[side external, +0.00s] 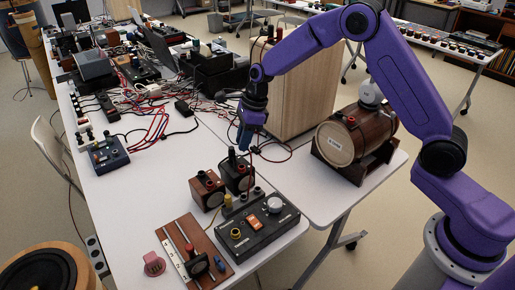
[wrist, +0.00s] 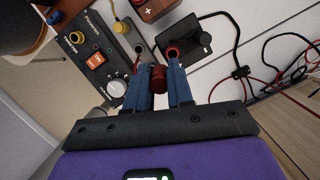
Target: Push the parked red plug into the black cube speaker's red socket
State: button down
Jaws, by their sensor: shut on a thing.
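My gripper (side external: 243,146) is above the table by the black cube speaker (side external: 239,182). In the wrist view, my gripper's blue fingers (wrist: 160,72) are shut on the red plug (wrist: 158,84). The black cube speaker also shows in the wrist view (wrist: 194,45), just beyond the fingertips. Its red socket (wrist: 173,50) is close to the right fingertip, which partly covers it. The plug appears apart from the socket. A black plug (wrist: 206,39) stands in the speaker to the right of the red socket. The plug's tip is not clearly visible.
A brown wooden cube speaker (side external: 207,191) stands beside the black one. A black control panel (side external: 262,238) with an orange switch (side external: 253,222) is in front. A tall wooden cabinet (side external: 288,95) and a barrel-shaped speaker (side external: 352,140) stand behind right. Cables lie on the table.

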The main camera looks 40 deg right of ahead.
jog(key=w, duration=0.2)
send_over(238, 167)
jog(key=d, duration=0.1)
jog(key=shift+s+f, duration=0.2)
jog(key=shift+f, duration=3.15)
jog(key=shift+d+f, duration=0.1)
jog(key=shift+f, duration=0.95)
jog(key=c, duration=0.9)
grip_release()
jog(key=shift+r, duration=0.1)
